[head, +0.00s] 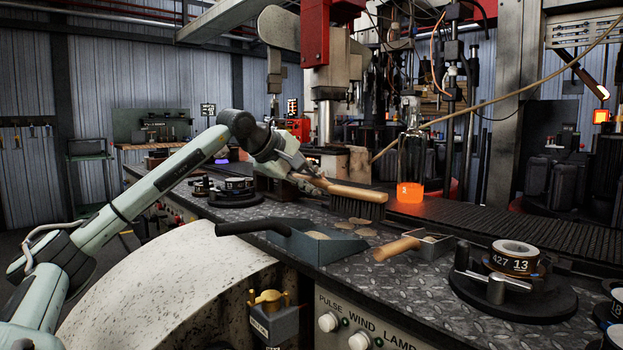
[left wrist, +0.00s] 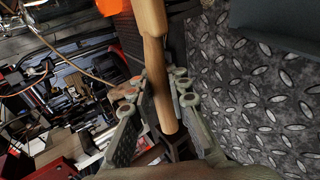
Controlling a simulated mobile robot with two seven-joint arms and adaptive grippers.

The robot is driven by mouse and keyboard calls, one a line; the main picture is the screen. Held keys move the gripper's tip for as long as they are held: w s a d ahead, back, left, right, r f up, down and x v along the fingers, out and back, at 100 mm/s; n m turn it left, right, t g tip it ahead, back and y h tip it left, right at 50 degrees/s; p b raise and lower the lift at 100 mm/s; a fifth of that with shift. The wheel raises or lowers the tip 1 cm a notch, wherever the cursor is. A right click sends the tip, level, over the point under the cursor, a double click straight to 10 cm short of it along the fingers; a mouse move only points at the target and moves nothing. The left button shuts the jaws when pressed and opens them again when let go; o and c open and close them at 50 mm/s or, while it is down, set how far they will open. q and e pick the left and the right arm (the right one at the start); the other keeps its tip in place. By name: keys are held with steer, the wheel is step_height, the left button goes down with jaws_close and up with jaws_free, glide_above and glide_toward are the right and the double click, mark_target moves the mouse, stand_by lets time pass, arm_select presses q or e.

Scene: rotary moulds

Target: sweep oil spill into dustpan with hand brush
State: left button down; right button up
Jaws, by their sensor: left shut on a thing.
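The hand brush (head: 354,192) has a pale wooden handle and back with dark bristles facing down. My left gripper (head: 306,176) is shut on its handle, which also shows between the fingers in the left wrist view (left wrist: 155,65). The bristles are at or just above the plate; I cannot tell whether they touch. The oil spill (head: 362,231) shows as several beige patches on the plate, below and in front of the bristles. The blue-grey dustpan (head: 312,250) lies left of them, its black handle pointing left, with a beige patch inside. My right gripper is out of view.
A wooden-handled scoop (head: 398,248) lies right of the dustpan. A round mould with a ring (head: 513,258) stands at the right. A glass bottle glowing orange (head: 410,170) stands behind the brush. The diamond-plate top (head: 405,290) is clear along its front.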

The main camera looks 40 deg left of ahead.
arm_select(q)
steer(key=w+p, duration=0.2)
steer(key=w, duration=0.1)
steer(key=w+f+p, duration=0.1)
steer(key=w+p, duration=0.2)
steer(key=w, duration=0.1)
steer(key=shift+f+p, duration=0.15)
steer(key=shift+p, duration=0.2)
steer(key=shift+w+f, duration=0.2)
steer(key=shift+f, duration=0.05)
steer(key=shift+f+b, duration=0.4)
steer(key=shift+f, duration=0.25)
stand_by(0.4)
steer(key=shift+s, duration=0.15)
